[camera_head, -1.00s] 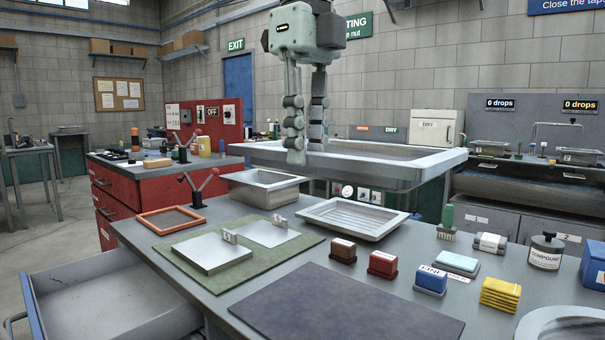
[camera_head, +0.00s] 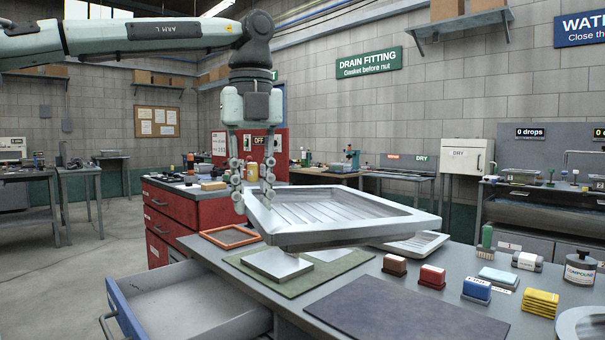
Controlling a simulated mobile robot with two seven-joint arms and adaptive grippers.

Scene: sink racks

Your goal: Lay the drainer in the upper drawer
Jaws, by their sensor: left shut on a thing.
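My left gripper (camera_head: 253,192) is shut on the near-left rim of a pale grey ribbed drainer (camera_head: 335,212). It holds the drainer in the air, slightly tilted, above the bench's back part. An open drawer (camera_head: 200,308) with a blue front stands out from the bench at the lower left, below and left of the drainer. The visible part of its floor is bare. A second ribbed tray (camera_head: 428,243) lies on the bench, partly hidden behind the held drainer. My right gripper is not in view.
On the bench are an orange frame (camera_head: 230,237), a green mat (camera_head: 340,268) with metal plates, and a bare dark mat (camera_head: 405,311). Several small blocks, a brush and a compound jar (camera_head: 580,268) stand at the right. A red cabinet (camera_head: 165,225) stands behind the drawer.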

